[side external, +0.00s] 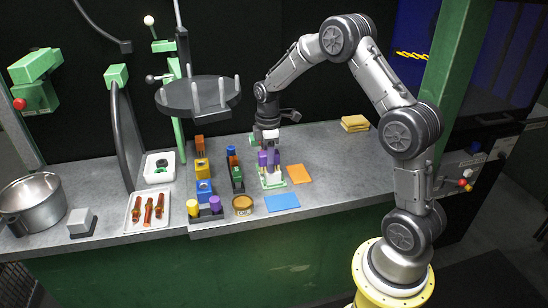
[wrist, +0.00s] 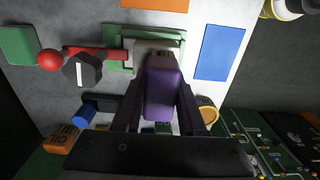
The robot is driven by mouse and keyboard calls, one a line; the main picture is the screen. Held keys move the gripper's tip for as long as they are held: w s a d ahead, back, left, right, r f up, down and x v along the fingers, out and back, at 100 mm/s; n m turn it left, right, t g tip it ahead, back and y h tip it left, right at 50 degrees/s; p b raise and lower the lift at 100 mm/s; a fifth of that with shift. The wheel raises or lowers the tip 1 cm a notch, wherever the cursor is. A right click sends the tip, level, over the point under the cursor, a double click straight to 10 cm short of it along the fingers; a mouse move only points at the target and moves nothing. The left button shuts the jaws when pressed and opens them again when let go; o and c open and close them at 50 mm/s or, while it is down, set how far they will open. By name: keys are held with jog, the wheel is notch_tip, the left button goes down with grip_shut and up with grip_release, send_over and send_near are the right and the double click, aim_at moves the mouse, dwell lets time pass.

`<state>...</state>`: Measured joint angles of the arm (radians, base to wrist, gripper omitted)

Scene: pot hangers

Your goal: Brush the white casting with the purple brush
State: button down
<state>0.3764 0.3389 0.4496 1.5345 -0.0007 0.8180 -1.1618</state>
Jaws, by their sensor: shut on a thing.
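My gripper (side external: 268,150) is shut on the purple brush (side external: 263,159), pointing down at the middle of the counter. In the wrist view the purple brush (wrist: 163,92) sits between the two fingers of my gripper (wrist: 158,68). Directly below is a pale white block (side external: 272,178) on a green base. It also shows past the fingertips in the wrist view (wrist: 172,45), partly hidden by them. I cannot tell whether the brush touches it. A separate white-topped block (side external: 80,220) with a dark base stands at the left; which piece is the white casting is unclear.
An orange sheet (side external: 299,174), a blue sheet (side external: 282,202) and a round yellow tin (side external: 242,205) lie close by. Coloured blocks (side external: 203,168) stand to the left. Further left are a white tray (side external: 135,225) and a steel pot (side external: 32,202). The counter's right side is mostly clear.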

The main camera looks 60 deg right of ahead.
jog(key=shift+a+f, duration=0.1)
jog(key=shift+a, duration=0.45)
jog(key=shift+s+d, duration=1.5)
jog(key=shift+d, duration=0.05)
jog(key=w+a, duration=0.3)
jog(key=shift+w+a, duration=0.2)
jog(key=shift+w, duration=0.05)
jog(key=s+d, duration=0.3)
jog(key=shift+s+d, duration=0.25)
jog(key=shift+s, duration=0.05)
jog(key=w+a, duration=0.3)
jog(key=shift+w+a, duration=0.2)
jog(key=shift+r, duration=4.2)
